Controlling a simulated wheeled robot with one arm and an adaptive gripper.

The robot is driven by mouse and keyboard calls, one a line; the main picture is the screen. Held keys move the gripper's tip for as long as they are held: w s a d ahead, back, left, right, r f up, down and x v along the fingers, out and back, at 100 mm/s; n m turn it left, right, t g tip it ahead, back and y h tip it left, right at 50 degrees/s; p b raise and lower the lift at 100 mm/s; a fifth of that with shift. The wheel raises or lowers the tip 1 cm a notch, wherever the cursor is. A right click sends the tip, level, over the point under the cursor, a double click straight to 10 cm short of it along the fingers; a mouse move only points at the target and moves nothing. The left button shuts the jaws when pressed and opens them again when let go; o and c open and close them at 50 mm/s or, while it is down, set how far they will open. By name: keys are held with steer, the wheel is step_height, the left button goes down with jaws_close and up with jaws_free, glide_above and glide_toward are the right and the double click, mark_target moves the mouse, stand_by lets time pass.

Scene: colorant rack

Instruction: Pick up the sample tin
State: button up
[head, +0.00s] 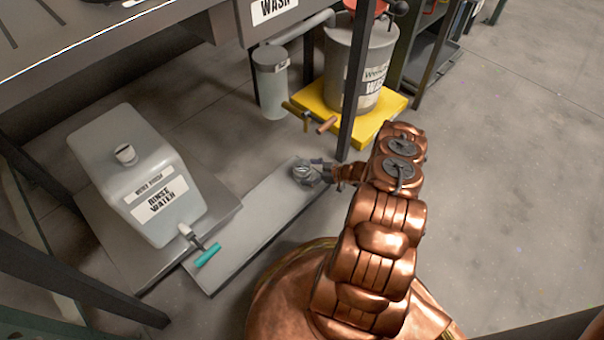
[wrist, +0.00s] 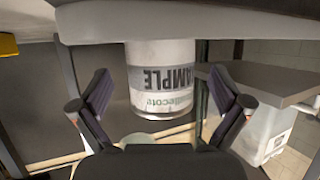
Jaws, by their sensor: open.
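The sample tin (wrist: 160,80) is a pale cylinder with a grey label band, and its lettering appears upside down in the wrist view. In the head view its small round top (head: 302,171) shows on the low grey board (head: 250,228). My gripper (wrist: 163,98) is open, with one dark finger on each side of the tin in the wrist view. I cannot tell how far the tin reaches between the fingertips.
A rinse water container (head: 140,175) with a teal tap (head: 208,255) stands left of the tin. A yellow tray (head: 392,108) with a grey waste drum (head: 360,65) stands behind. A dark table leg (head: 349,110) rises close behind my gripper. Open floor lies to the right.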

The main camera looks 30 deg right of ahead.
steer(key=shift+x, duration=1.4)
steer(key=c, duration=1.4)
steer(key=shift+r, duration=0.2)
